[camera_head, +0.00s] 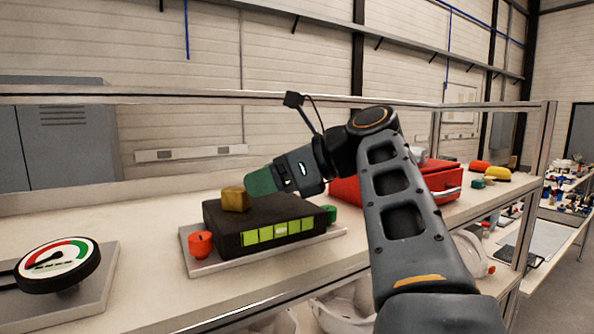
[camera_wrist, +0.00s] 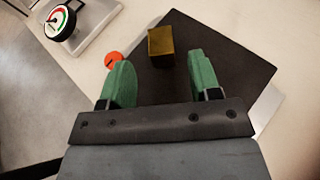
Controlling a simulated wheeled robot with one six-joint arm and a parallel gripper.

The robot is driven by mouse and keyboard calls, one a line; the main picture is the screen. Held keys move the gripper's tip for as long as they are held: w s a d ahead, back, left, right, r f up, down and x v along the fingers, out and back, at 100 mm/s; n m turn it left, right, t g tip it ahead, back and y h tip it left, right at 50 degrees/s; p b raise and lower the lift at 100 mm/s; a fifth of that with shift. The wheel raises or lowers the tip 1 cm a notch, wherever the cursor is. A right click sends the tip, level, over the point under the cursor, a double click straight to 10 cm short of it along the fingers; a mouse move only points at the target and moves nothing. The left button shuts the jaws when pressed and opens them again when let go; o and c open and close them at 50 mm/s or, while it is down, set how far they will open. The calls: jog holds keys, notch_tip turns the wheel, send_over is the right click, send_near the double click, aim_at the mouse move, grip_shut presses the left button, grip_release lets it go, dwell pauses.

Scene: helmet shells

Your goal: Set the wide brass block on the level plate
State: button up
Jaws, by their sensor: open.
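The brass block (camera_head: 235,199) sits on top of the dark level plate (camera_head: 275,213), near its left end. In the wrist view the block (camera_wrist: 161,47) stands on the black plate top (camera_wrist: 225,75), ahead of the fingers. The plate's front carries a row of lit yellow-green cells. My gripper (camera_head: 262,182) is open, with green fingers. It is close to the block, on its right in the head view. In the wrist view the fingers (camera_wrist: 160,78) are spread wide with nothing between them, and the block is apart from both.
The plate stands on a grey base (camera_head: 186,257) with a red knob (camera_head: 200,245) and a green knob (camera_head: 329,214). A round dial gauge (camera_head: 57,265) lies at the left. A red toolbox (camera_head: 343,188) stands behind my arm. The bench between gauge and base is clear.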

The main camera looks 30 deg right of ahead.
jog(key=shift+v, duration=3.1)
